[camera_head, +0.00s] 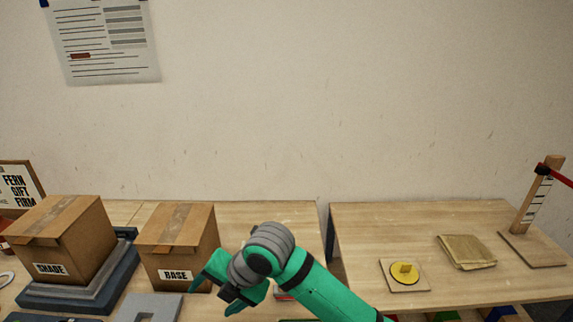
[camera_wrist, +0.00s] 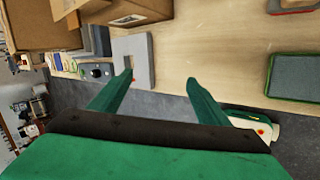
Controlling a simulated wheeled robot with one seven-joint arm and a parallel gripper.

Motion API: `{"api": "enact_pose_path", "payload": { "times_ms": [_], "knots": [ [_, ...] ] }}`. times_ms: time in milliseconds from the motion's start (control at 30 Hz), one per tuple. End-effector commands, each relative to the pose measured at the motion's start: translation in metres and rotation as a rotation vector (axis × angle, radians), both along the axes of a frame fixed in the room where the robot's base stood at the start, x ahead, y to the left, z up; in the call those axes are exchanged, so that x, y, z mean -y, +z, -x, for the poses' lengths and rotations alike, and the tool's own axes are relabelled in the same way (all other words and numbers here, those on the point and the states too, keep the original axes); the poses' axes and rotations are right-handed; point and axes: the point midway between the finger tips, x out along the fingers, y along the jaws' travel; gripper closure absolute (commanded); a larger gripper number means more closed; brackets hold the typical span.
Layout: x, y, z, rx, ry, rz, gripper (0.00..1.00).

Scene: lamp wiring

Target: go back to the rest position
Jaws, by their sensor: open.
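My gripper (camera_head: 222,285) is green and open, with nothing between its fingers. In the head view it is at the lower middle, in front of the cardboard box marked BASE (camera_head: 176,276). In the wrist view my gripper (camera_wrist: 158,82) points over the front edge of the table, its two fingers spread apart. A grey plate with a slot (camera_wrist: 138,60) lies on the table just beyond the left finger. My green arm reaches in from the bottom of the head view.
A box marked SHADE (camera_head: 50,269) stands on a dark stand at the left. A gap separates the two tables. The right table holds a yellow disc (camera_head: 403,273), a folded cloth (camera_head: 466,251) and a post (camera_head: 535,205). A green mat (camera_wrist: 296,77) shows in the wrist view.

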Motion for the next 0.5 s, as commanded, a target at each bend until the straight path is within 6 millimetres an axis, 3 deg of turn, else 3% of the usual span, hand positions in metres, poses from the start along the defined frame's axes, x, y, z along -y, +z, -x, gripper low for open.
{"api": "enact_pose_path", "payload": {
  "times_ms": [33,200,500],
  "knots": [
    [-0.019,0.003,0.000,-0.007,-0.026,-0.079,0.30],
    [-0.062,0.020,-0.006,-0.033,-0.149,-0.331,0.30],
    [-0.102,0.049,-0.018,-0.144,-0.390,-0.753,0.30]
  ]
}}
